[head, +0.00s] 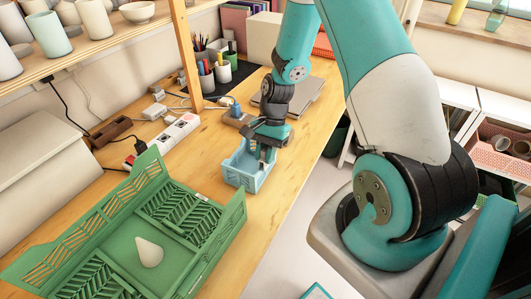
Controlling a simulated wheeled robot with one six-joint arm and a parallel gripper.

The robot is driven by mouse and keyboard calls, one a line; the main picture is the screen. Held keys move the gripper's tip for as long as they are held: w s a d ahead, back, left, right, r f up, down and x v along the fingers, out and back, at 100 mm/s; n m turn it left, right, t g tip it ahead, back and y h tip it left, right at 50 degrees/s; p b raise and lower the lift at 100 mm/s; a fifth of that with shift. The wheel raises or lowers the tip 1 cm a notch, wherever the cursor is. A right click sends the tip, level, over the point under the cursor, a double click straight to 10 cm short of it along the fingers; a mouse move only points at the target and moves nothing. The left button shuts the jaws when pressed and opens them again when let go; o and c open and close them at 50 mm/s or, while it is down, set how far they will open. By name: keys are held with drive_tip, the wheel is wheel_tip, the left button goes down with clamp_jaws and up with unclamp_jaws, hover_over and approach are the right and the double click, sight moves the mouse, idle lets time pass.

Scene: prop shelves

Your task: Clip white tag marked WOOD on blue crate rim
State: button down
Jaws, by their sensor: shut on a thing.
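The light blue crate (240,178) stands on the wooden table near its right edge, past the green crate. My gripper (264,158) points down at the crate's far right rim. It is shut on a small pale piece that looks like the white tag, mostly hidden by the fingers. Its lettering cannot be read. I cannot tell whether the tag touches the rim.
A large green crate (110,210) holding a pale cone (149,252) fills the near table. A power strip (181,132), pen cups (222,70) and a grey laptop-like slab (300,95) lie farther back. A wooden shelf post (186,55) stands left of my arm.

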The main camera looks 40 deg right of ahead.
drive_tip(key=shift+f+b, duration=0.6)
drive_tip(key=shift+f, duration=0.75)
idle(2.1)
drive_tip(key=c, duration=1)
unclamp_jaws()
drive_tip(key=shift+o, duration=0.2)
drive_tip(key=v, duration=1.7)
drive_tip(key=shift+r+b, duration=0.2)
drive_tip(key=shift+b, duration=0.15)
